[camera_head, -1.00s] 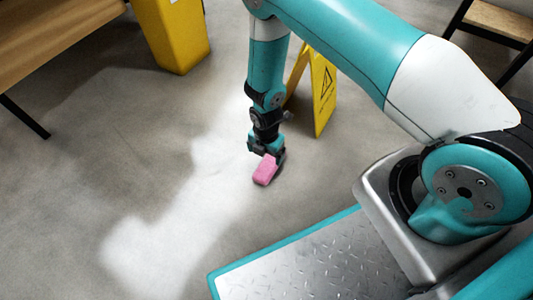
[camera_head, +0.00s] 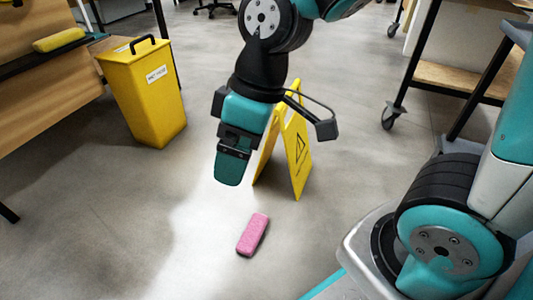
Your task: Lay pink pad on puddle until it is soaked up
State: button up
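The pink pad (camera_head: 252,235) lies on the grey floor in front of the yellow folding sign (camera_head: 297,152). No clear puddle edge shows; the floor around the pad has a pale, bright sheen, and anything beneath the pad is hidden. My gripper (camera_head: 230,170) hangs above and a little left of the pad, apart from it and holding nothing that I can see. Its fingers are seen edge-on, so the gap between them cannot be made out.
A yellow bin (camera_head: 146,100) with a black handle and a label stands at the left. A yellow sponge-like block (camera_head: 59,40) lies on the wooden bench (camera_head: 40,110). A wheeled table (camera_head: 455,78) stands at the right. The floor left of the pad is clear.

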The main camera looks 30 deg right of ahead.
jog(key=s+d+r+m, duration=0.1)
jog(key=s+r+m, duration=0.1)
jog(key=s, duration=0.4)
jog(key=shift+r+m, duration=0.3)
jog(key=shift+r, duration=0.3)
jog(key=shift+s, duration=0.1)
